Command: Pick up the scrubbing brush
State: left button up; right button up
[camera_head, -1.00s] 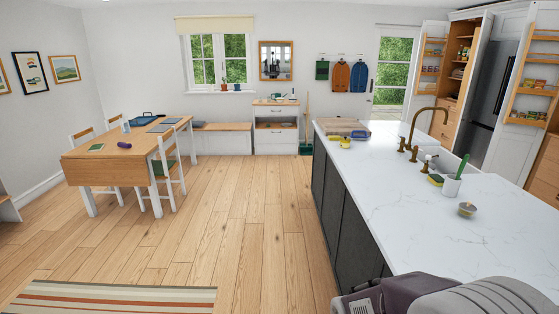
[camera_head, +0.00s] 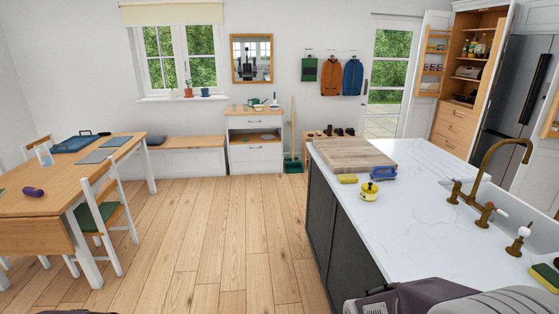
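A blue object (camera_head: 384,173) lies on the white island counter (camera_head: 415,215), at the right edge of the wooden board. It may be the scrubbing brush, but it is too small to tell. A round yellow object with a knob on top (camera_head: 369,192) sits nearer on the same counter and could also be a brush. A flat yellow item (camera_head: 347,179) lies at the board's front edge. Neither of my grippers is in view. Part of my own arm shows at the bottom right.
The wooden board (camera_head: 352,154) lies at the counter's far end. A brass tap (camera_head: 487,172) stands by the sink at right. A table (camera_head: 60,180) with chairs is at left. A broom and dustpan (camera_head: 292,160) stand by the white drawer unit (camera_head: 254,157). The wooden floor between is clear.

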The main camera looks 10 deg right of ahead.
aim_at(387, 175)
jog(key=i+j+z, duration=0.1)
jog(key=i+z, duration=0.3)
jog(key=i+j+z, duration=0.25)
jog(key=i+z, duration=0.2)
jog(key=i+j+z, duration=1)
jog(key=j+z, duration=0.2)
jog(key=j, duration=0.25)
jog(key=i+j+z, duration=0.2)
jog(key=j+z, duration=0.15)
jog(key=i+j+z, duration=0.15)
jog(key=j+z, duration=0.2)
jog(key=j, duration=0.15)
jog(key=i+j+z, duration=0.1)
jog(key=j+z, duration=0.65)
jog(key=j, duration=0.2)
jog(key=i, duration=0.3)
